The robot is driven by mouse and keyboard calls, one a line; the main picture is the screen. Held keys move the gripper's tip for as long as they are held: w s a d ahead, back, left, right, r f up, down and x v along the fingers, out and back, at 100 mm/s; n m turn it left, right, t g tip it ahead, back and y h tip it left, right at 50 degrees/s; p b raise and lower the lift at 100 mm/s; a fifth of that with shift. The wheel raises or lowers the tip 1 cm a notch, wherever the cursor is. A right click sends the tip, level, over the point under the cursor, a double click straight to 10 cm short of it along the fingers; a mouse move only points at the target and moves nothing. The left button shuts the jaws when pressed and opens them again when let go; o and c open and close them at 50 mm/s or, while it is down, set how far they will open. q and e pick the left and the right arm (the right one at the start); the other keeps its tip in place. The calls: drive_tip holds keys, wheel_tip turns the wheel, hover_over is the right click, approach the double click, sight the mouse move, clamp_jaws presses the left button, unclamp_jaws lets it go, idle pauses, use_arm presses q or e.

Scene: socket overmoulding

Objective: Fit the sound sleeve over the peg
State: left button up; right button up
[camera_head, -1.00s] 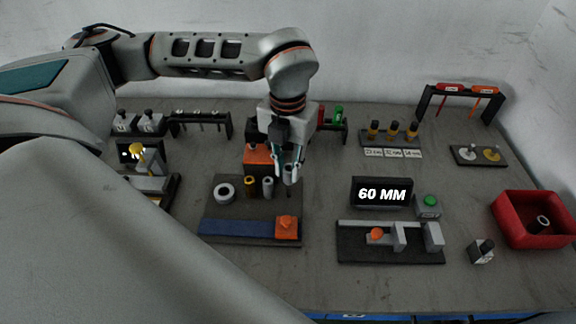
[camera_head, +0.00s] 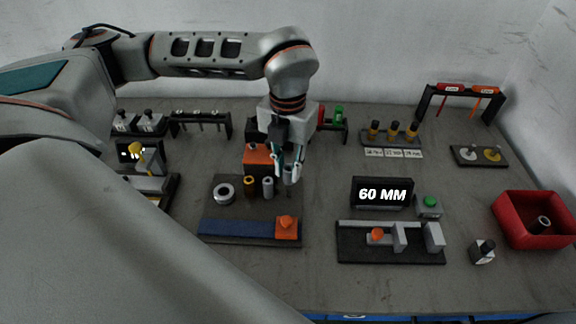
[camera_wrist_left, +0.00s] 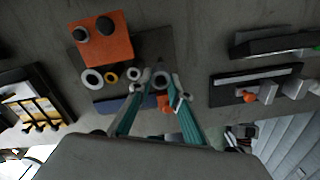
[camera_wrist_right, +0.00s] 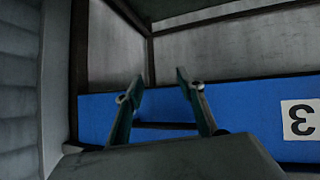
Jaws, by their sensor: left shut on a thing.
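My left gripper (camera_head: 288,172) points down over the right part of the dark fixture plate (camera_head: 245,208). In the left wrist view its fingertips (camera_wrist_left: 161,80) are shut on a grey ring-ended sleeve (camera_wrist_left: 161,83). The peg (camera_head: 288,192) shows as a small dark upright just under the fingertips; whether the sleeve is around it or above it I cannot tell. On the plate left of the gripper stand a grey sleeve (camera_head: 268,187), a yellow-brown sleeve (camera_head: 250,186) and a wide pale ring (camera_head: 224,193). My right gripper (camera_wrist_right: 160,90) is open and empty, away from the worktop.
An orange block (camera_head: 257,155) stands behind the plate; a blue strip (camera_head: 235,229) with an orange piece (camera_head: 287,226) lies along its front. A "60 MM" display (camera_head: 382,193), a gauge fixture (camera_head: 390,255) and a red bin (camera_head: 505,228) holding a dark sleeve (camera_head: 541,223) are to the right.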

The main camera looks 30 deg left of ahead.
sight(288, 184)
use_arm(q)
drive_tip(key=shift+f+b, duration=1.9)
drive_tip(key=shift+f, duration=1.15)
drive_tip(key=o, duration=1)
wheel_tip(288, 184, up, 12)
idle(0.3)
